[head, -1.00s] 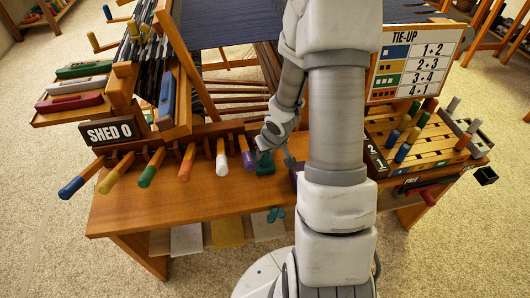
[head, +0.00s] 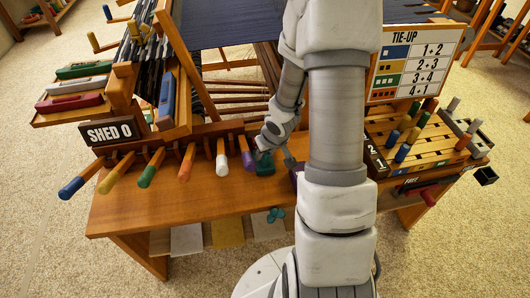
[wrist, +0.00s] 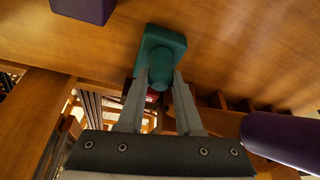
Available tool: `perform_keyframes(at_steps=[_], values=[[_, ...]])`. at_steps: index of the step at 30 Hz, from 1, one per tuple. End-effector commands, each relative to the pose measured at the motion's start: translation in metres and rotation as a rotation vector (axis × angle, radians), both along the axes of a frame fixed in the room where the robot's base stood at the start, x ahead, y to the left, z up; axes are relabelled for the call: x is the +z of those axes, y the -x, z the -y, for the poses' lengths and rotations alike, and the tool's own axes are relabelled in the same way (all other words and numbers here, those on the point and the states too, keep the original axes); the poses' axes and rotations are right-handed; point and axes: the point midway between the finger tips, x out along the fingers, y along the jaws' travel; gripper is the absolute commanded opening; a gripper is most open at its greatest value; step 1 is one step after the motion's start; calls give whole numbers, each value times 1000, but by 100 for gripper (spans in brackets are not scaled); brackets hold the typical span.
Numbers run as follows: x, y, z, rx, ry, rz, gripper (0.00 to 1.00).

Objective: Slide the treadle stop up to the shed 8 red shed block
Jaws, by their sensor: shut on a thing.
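A teal block with a rounded knob, seemingly the treadle stop, sits at the bench's back edge, right of the purple-tipped lever (head: 248,160). It shows in the head view (head: 265,166) and in the wrist view (wrist: 163,50). My gripper (wrist: 160,82) is shut on the teal block's knob, with one finger on each side. In the head view my gripper (head: 268,146) is partly hidden by my arm. No red block marked shed 8 can be made out. A small dark red patch (wrist: 152,98) shows behind the fingers.
Several coloured levers line the bench to the left. The SHED 0 sign (head: 111,132) stands left. The bench front (head: 190,205) is clear.

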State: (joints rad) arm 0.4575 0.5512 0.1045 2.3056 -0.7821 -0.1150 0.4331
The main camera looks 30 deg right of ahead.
Motion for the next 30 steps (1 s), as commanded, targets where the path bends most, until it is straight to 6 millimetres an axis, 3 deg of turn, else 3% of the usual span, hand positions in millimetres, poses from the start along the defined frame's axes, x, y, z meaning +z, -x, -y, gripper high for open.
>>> perform_keyframes(at_steps=[26,27,30], values=[[0,-10,3,-1,0,1,0],[0,-10,3,-1,0,1,40],[0,-10,3,0,0,1,58]])
